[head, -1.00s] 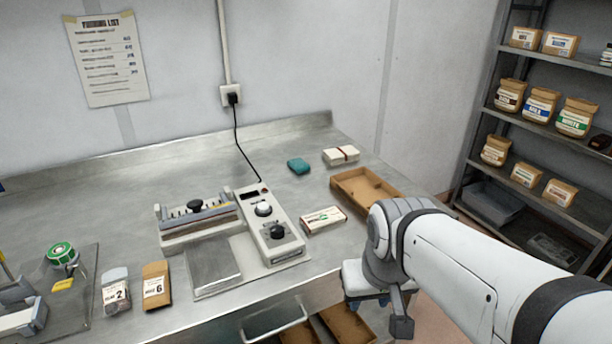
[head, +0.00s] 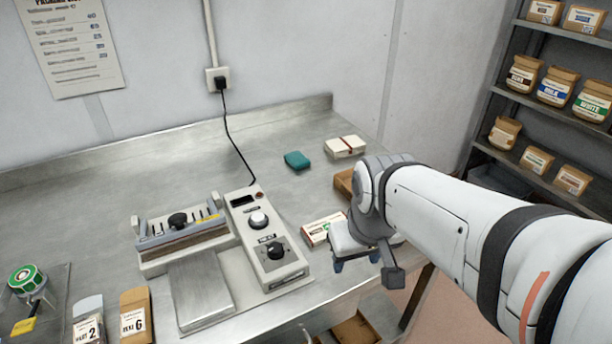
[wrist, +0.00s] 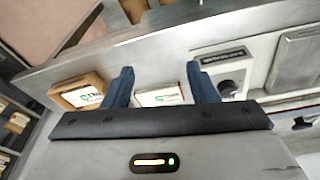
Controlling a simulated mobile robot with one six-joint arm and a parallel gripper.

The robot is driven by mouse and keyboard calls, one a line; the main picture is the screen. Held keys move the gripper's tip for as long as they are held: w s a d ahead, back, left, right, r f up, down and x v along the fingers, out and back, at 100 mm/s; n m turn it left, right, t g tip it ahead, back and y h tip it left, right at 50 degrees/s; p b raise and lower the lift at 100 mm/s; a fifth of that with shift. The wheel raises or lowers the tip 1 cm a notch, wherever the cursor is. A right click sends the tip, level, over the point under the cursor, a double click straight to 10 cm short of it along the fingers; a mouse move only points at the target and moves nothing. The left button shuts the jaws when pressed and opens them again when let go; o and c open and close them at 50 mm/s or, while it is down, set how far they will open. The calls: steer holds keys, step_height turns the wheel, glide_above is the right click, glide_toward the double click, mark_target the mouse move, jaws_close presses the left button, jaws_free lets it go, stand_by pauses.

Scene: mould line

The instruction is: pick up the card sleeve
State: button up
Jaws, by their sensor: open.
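The card sleeve appears to be the flat white printed box with red edges (head: 322,229), lying on the steel bench just right of the sealing machine. In the wrist view, the white sleeve with a green mark (wrist: 160,96) shows between my two fingers, partly hidden by the gripper body. My gripper (head: 356,262) is open and empty. In the head view it hangs to the right of the sleeve, near the bench's front edge. Its blue fingers (wrist: 160,74) are spread in the wrist view. I cannot tell their height above the bench.
The sealing machine (head: 268,240) stands close left of the sleeve. A brown cardboard tray (head: 344,182) is partly behind my arm. A teal block (head: 297,160) and a white banded bundle (head: 345,146) lie farther back. A tan box with a white label (wrist: 80,92) shows left in the wrist view.

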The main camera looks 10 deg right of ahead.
steer(key=o, duration=0.6)
steer(key=w+n+p, duration=0.1)
steer(key=w+n, duration=0.2)
steer(key=w+n+g+p, duration=0.1)
steer(key=w+n, duration=0.2)
steer(key=w+r+n+p, duration=0.1)
steer(key=w+n, duration=0.2)
steer(key=w, duration=0.1)
steer(key=shift+w, duration=0.1)
steer(key=w+f+n+p, duration=0.1)
steer(key=w+f+n, duration=0.1)
steer(key=w+n, duration=0.1)
steer(key=w+f+n+g+p, duration=0.1)
steer(key=w+n, duration=0.2)
steer(key=n, duration=0.1)
steer(key=w+f+n+p, duration=0.1)
steer(key=w+f+n, duration=0.1)
steer(key=w+n, duration=0.2)
steer(key=shift+w+a+f+g, duration=0.1)
steer(key=shift+a+f+g, duration=0.15)
steer(key=shift+f+g, duration=0.1)
steer(key=shift+n, duration=0.3)
steer(key=shift+d+f+p, duration=0.15)
steer(key=shift+f+p, duration=0.4)
steer(key=shift+f, duration=1.35)
steer(key=shift+d+f+p, duration=0.1)
steer(key=shift+f+p, duration=0.4)
steer(key=shift+f, duration=1.35)
